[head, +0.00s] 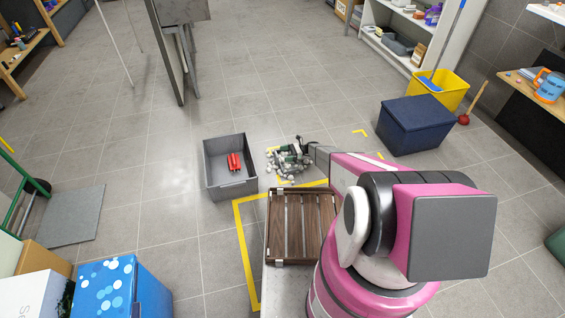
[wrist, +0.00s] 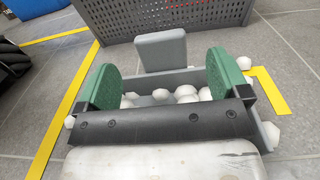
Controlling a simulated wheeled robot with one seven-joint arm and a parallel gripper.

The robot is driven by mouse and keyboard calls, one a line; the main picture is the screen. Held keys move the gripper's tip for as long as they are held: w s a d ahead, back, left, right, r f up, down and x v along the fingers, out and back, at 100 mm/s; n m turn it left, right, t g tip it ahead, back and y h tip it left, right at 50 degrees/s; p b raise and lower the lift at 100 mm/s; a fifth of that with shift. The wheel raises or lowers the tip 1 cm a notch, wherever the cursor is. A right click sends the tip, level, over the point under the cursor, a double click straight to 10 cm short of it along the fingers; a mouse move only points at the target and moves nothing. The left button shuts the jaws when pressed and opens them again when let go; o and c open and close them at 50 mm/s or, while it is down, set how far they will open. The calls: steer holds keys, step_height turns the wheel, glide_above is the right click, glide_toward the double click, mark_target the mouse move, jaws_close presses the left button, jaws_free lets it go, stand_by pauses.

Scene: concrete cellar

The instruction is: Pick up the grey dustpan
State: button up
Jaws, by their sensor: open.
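The grey dustpan (wrist: 161,52) shows in the wrist view as a flat grey upright part with a grey tray behind my gripper's black crossbar. White lumps lie in and around the tray. My gripper (wrist: 162,68) is open, its two green fingers wide apart, one to the left and one to the right of the grey upright part, with gaps on both sides. The crossbar hides the near part of the dustpan. In the head view my gripper (head: 288,157) is low over the white lumps, and it mostly hides the dustpan.
A grey crate (head: 215,187) holding red things stands just left of my gripper. A dark blue box (head: 416,122) and a yellow bucket (head: 448,91) stand to the right. Yellow tape (head: 246,250) marks the floor. Open floor lies beyond the crate.

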mark_target(276, 154)
steer(key=x, duration=0.6)
steer(key=shift+a, duration=0.25)
steer(key=c, duration=1.3)
steer(key=shift+r, duration=0.1)
